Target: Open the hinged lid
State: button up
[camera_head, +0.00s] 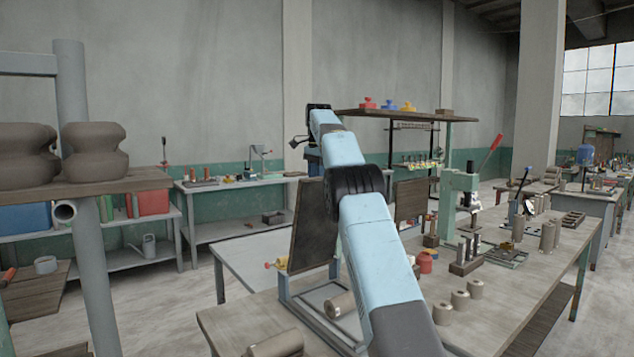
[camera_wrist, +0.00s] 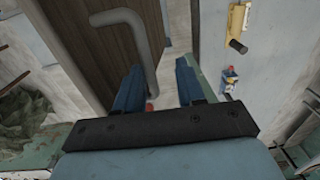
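A dark brown wooden panel, which looks like the hinged lid (camera_head: 314,228), stands steeply raised at the back of a pale grey open frame or box (camera_head: 330,297) on the near bench. In the wrist view a brown wooden panel (camera_wrist: 85,45) fills the upper left, with a bent grey bar handle (camera_wrist: 150,50) on it. My gripper (camera_wrist: 158,64) is open, its two blue fingers apart. The handle's lower end shows in the gap, nearer the left finger; I cannot tell whether it touches. In the head view my arm hides part of the frame, and the fingers are not clear.
A clay cylinder (camera_head: 340,304) lies at the frame. Several clay cylinders, a red jar (camera_head: 425,262) and a green lever press (camera_head: 458,205) stand to the right on the bench (camera_head: 520,290). A second brown panel (camera_head: 410,199) rises behind my arm. A shelf with clay pots (camera_head: 95,150) is at left.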

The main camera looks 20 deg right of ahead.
jog(key=shift+r, duration=0.6)
jog(key=shift+a+r, duration=0.1)
jog(key=shift+r, duration=0.05)
jog(key=s+a+r, duration=0.1)
jog(key=s+r, duration=0.9)
jog(key=s, duration=0.4)
jog(key=shift+a, duration=0.3)
dwell(0.5)
